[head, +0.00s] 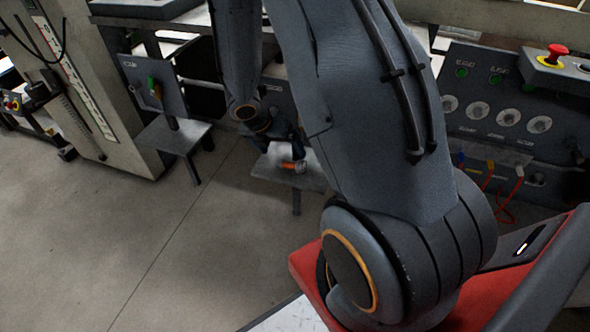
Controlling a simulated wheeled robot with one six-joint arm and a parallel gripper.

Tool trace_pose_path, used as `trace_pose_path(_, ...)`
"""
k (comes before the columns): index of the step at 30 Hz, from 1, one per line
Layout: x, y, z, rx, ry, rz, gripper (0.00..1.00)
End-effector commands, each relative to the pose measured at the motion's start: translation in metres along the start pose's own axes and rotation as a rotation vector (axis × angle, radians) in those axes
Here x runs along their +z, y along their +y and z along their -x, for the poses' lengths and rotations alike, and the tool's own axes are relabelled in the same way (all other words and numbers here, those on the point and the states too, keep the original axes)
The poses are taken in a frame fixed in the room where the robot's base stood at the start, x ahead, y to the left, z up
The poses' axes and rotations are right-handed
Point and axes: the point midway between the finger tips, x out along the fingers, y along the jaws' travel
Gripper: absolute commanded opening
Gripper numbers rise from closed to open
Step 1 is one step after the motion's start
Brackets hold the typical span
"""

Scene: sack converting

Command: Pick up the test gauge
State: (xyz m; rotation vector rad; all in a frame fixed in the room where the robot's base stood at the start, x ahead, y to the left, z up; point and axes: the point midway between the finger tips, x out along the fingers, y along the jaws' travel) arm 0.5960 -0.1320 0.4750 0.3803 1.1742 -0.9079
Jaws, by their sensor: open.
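A small orange object with a pale, metal-looking end (291,166) lies on a small grey stand (268,172); it looks like the test gauge, but it is too small to make out a dial. My gripper (287,148) is open just above and behind it, pointing down toward the stand top. The fingers are dark and small here, and I cannot tell whether they touch the object. My own arm hides the right part of the stand.
A control panel (505,115) with knobs, cables and a red emergency button (556,53) is at right. The floor (130,235) at front left is clear.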

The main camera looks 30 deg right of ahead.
Motion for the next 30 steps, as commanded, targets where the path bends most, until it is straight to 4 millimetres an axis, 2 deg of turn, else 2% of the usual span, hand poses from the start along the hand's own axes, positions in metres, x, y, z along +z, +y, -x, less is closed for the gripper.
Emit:
trace_pose_path(18, 0.002, -0.001, -0.073, 0.000, 0.001, 0.002, 0.90)
trace_pose_path(27, 0.002, -0.002, -0.075, 0.000, 0.000, 0.002, 0.90)
trace_pose_path(30, 0.002, -0.002, -0.075, 0.000, 0.000, 0.001, 0.73)
